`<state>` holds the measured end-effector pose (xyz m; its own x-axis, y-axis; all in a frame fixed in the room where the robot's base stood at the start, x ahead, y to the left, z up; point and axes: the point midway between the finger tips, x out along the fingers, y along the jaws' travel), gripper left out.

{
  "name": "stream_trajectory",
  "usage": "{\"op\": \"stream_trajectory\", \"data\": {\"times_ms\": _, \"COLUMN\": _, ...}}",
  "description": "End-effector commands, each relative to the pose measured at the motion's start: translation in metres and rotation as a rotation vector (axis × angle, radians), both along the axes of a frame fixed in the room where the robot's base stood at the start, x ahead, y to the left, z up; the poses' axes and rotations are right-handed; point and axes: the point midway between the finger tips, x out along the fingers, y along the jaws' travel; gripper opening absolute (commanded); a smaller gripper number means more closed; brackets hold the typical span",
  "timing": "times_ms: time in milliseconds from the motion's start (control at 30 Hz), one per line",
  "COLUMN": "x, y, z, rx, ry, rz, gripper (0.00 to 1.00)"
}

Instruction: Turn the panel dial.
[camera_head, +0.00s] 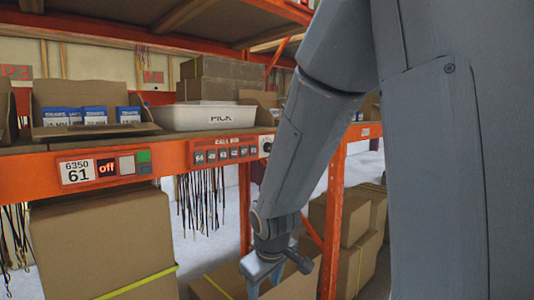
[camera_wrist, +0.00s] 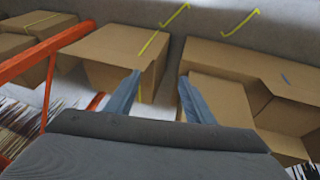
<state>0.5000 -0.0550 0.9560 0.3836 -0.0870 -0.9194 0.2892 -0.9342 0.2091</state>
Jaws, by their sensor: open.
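The panel (camera_head: 226,152) is a strip on the orange shelf beam, with a row of dark numbered buttons. The dial is not visible in the wrist view.
A white bin (camera_head: 203,117) marked PICK and an open carton (camera_head: 88,118) of blue boxes stand on the shelf. An "off" display (camera_head: 107,167) is left of the panel. Dark straps (camera_head: 203,200) hang below. Cardboard boxes (camera_wrist: 225,95) stand near my fingers.

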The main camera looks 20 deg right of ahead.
Motion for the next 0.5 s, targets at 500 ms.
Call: {"op": "stream_trajectory", "data": {"times_ms": 500, "x": 0.252, "y": -0.191, "z": 0.253, "rx": -1.361, "ry": -0.811, "rz": 1.150, "gripper": 0.49}}
